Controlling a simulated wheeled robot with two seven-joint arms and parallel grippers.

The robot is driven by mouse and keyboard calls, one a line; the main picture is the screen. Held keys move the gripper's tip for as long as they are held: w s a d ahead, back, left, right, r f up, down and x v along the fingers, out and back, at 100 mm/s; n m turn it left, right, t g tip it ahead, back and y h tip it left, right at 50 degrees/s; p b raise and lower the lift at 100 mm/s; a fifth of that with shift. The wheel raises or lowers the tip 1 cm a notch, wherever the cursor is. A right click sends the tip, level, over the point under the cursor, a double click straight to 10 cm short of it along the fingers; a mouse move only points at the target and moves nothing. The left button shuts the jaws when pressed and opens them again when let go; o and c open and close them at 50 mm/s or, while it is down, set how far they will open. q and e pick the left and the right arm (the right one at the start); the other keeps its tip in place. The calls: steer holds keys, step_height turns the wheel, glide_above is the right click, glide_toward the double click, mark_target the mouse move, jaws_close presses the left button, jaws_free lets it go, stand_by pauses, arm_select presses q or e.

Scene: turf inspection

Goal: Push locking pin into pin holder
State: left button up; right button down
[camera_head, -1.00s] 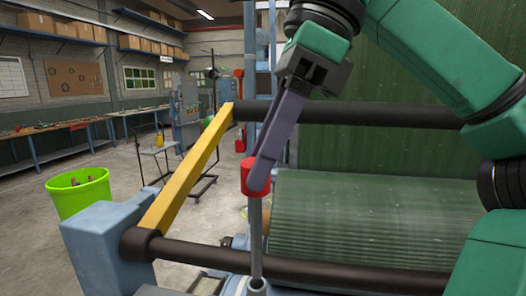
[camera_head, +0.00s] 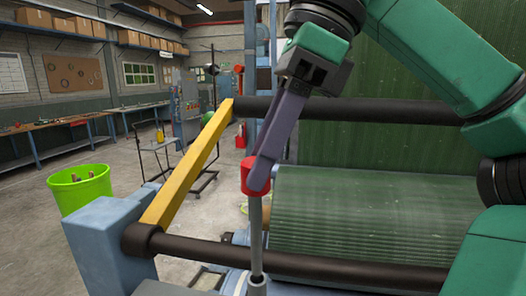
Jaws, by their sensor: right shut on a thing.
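The locking pin (camera_head: 256,225) is a grey rod with a red cap (camera_head: 248,176). It stands close to upright at the lower middle of the head view. My right gripper (camera_head: 259,178), with long purple fingers, is shut on the red cap from above right. The pin holder (camera_head: 256,288) is a small grey socket at the bottom edge of the view. The lower end of the pin meets its opening in the picture; how deep it sits cannot be told. My left gripper is not in view.
A yellow bar (camera_head: 187,168) links two dark rollers, the lower one (camera_head: 330,264) passing beside the pin. Green ribbed turf (camera_head: 370,215) lies on the right. A blue-grey block (camera_head: 105,245) and a lime bin (camera_head: 80,188) stand on the left. Open floor lies behind.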

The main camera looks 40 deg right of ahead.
step_height(320, 180, down, 11)
steer(key=b, duration=0.8)
steer(key=shift+r, duration=0.15)
stand_by(2.8)
steer(key=shift+c, duration=2.1)
jaws_free()
steer(key=p+v, duration=0.8)
steer(key=v, duration=0.6)
steer(key=shift+s+r+p, duration=0.15)
steer(key=shift+r+p, duration=0.15)
